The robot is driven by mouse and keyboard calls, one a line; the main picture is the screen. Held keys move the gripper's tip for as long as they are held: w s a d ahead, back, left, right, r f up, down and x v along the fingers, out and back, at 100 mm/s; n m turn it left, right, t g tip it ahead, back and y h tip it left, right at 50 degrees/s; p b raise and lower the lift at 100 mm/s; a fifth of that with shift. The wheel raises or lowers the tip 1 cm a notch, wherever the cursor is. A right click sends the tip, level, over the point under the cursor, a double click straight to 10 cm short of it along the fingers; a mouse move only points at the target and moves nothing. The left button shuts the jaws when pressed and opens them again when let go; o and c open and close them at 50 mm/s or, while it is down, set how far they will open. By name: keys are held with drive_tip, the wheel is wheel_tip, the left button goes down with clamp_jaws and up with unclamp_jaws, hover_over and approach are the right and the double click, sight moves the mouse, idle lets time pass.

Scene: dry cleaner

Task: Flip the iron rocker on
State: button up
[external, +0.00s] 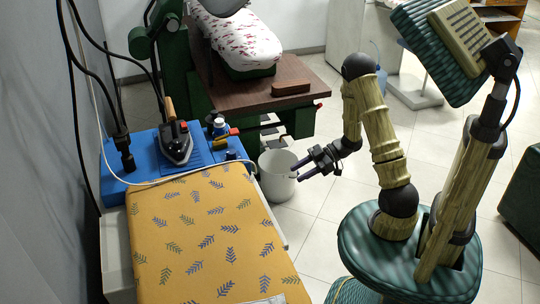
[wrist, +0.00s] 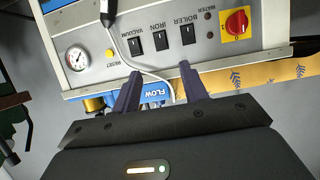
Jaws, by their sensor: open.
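The iron rocker (wrist: 161,40) is a black switch on a light grey control panel (wrist: 95,75) in the wrist view, with the label IRON above it. It sits between the vacuum rocker (wrist: 134,46) and the boiler rocker (wrist: 188,34). My gripper (wrist: 160,72) is open and empty; its fingertips appear below the row of rockers, with the iron rocker roughly centred between them. I cannot tell the rocker's position. In the external view my gripper (external: 296,170) hangs above a white bucket, right of the ironing board; the panel's face is hidden there.
A white cable (wrist: 150,76) crosses the panel near the rockers. A red knob on a yellow plate (wrist: 236,21), a gauge (wrist: 76,57) and a yellow reset button (wrist: 111,55) are also on it. The iron (external: 176,143) rests on the blue top. The bucket (external: 277,176) stands below.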

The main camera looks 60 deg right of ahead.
drive_tip(key=b+x, duration=0.2)
drive_tip(key=x, duration=1.3)
drive_tip(key=shift+a, duration=0.2)
drive_tip(key=shift+w+f, duration=0.15)
